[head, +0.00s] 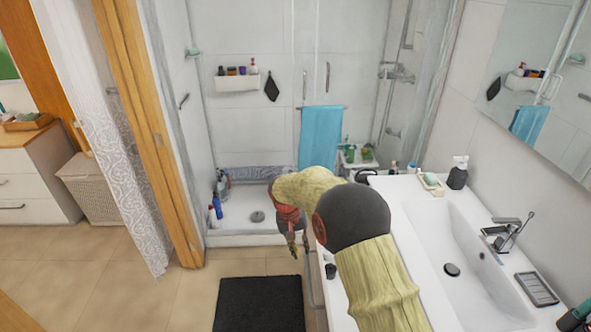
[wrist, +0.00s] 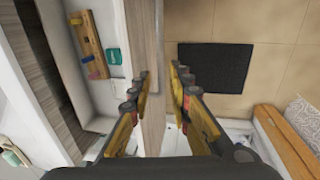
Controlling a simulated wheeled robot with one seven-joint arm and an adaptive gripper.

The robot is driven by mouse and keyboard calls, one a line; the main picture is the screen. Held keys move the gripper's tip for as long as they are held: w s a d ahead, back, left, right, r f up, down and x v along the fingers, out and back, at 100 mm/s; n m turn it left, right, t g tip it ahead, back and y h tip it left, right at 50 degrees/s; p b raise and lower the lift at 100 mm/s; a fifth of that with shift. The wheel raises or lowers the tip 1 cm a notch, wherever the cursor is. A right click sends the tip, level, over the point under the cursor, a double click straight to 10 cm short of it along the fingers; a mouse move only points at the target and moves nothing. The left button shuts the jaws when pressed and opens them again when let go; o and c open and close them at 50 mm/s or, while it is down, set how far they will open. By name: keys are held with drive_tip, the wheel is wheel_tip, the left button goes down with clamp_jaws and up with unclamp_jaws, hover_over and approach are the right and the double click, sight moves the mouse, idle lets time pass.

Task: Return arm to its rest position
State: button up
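My arm, in a yellow sleeve with a dark round joint, reaches across the left part of the washbasin counter (head: 405,215) in the head view. My gripper (head: 298,246) hangs down just past the counter's left edge, above the floor side. In the wrist view my gripper (wrist: 155,85) has its two fingers apart. No object is held between them. A long pale wood-toned panel edge runs below and between the fingers; I cannot tell how far below it is.
A dark mat (head: 259,304) lies on the tiled floor, and shows in the wrist view (wrist: 215,67). The wrist view also shows an open compartment with a wooden rack (wrist: 92,45). The shower holds a blue towel (head: 320,138). Open floor lies left of the mat.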

drive_tip(key=s+f+n+g, duration=0.1)
drive_tip(key=s+n, duration=0.1)
drive_tip(key=s, duration=0.5)
drive_tip(key=s+d+r+t+b, duration=0.1)
drive_tip(key=s+d+r+t, duration=0.1)
drive_tip(key=s+d+r, duration=0.3)
drive_tip(key=s+d+r+m+t+y, duration=0.1)
drive_tip(key=s+d+r, duration=0.4)
drive_tip(key=s+r, duration=0.7)
drive_tip(key=s+d+r+m+t+y+b, duration=0.1)
drive_tip(key=s+d+r+t, duration=0.2)
drive_tip(key=s+r, duration=0.6)
drive_tip(key=shift+s+d+t+b, duration=0.3)
drive_tip(key=shift+s+d, duration=1.05)
drive_tip(key=shift+s, duration=1.55)
